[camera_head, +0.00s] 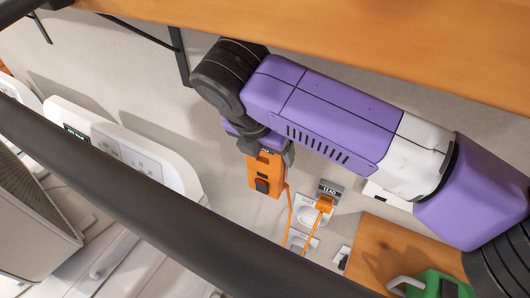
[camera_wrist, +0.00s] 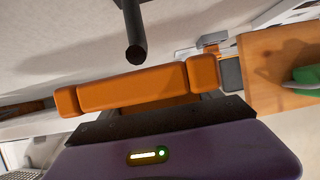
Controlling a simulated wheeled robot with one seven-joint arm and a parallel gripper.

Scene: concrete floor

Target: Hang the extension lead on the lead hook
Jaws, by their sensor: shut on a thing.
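The extension lead (camera_head: 263,172) is an orange block with a dark red switch, hanging below my gripper (camera_head: 268,148) in the head view. My gripper is shut on it; the fingertips are partly hidden by the wrist. In the wrist view the lead (camera_wrist: 135,87) is an orange bar with thicker ends, across the front of my gripper. An orange cord (camera_head: 289,208) runs down from it, and another orange piece sits beneath a grey plate marked LEAD (camera_head: 330,189). A dark round-ended rod (camera_wrist: 135,45) stands just beyond the bar; I cannot tell if it is the hook.
A wooden shelf (camera_head: 400,35) crosses above the arm, with a black bracket (camera_head: 181,58) on the wall. White appliances (camera_head: 125,150) stand at left. A green object (camera_head: 437,284) rests on a wooden surface (camera_head: 385,250) at lower right. A dark bar (camera_head: 150,190) crosses the foreground.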

